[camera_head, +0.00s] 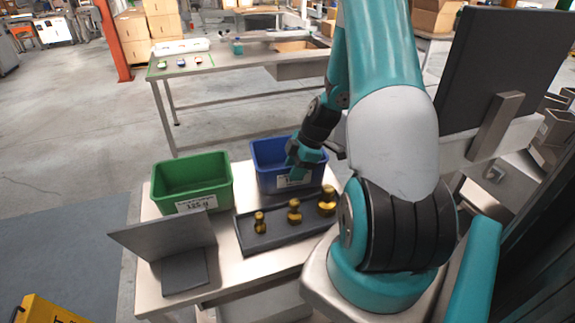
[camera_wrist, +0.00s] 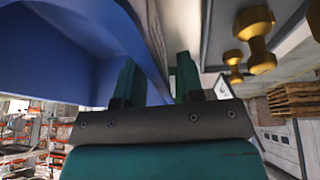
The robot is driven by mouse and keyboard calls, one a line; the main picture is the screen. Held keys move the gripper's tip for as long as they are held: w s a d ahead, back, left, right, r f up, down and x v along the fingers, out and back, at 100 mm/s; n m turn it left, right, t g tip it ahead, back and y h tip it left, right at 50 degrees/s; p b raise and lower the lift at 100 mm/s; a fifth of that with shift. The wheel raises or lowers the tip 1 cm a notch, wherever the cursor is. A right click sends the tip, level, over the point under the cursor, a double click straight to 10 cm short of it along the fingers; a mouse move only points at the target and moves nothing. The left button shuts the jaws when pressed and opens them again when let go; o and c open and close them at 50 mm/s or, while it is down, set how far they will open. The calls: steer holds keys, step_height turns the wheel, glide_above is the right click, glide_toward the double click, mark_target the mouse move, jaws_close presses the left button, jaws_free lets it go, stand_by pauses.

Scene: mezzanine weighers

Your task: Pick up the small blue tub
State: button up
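The small blue tub (camera_head: 261,177) stands on the light table, right of the green tub, with a white label on its near side. My gripper (camera_head: 297,168) is at the tub's near right part and hides some of it. In the wrist view the blue tub (camera_wrist: 60,50) fills the upper left. My gripper (camera_wrist: 158,85) has its two fingers apart there, with the tub's wall running between them. A gap shows beside the right finger, so the fingers do not look closed on the wall.
The green tub (camera_head: 193,183) stands to the left. A dark tray (camera_head: 276,236) with three brass weights lies in front of the blue tub. A grey angled panel (camera_head: 165,240) stands at front left. A large dark screen (camera_head: 505,75) is at the right.

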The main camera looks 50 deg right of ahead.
steer(key=shift+f, duration=0.15)
steer(key=shift+c, duration=0.2)
jaws_close()
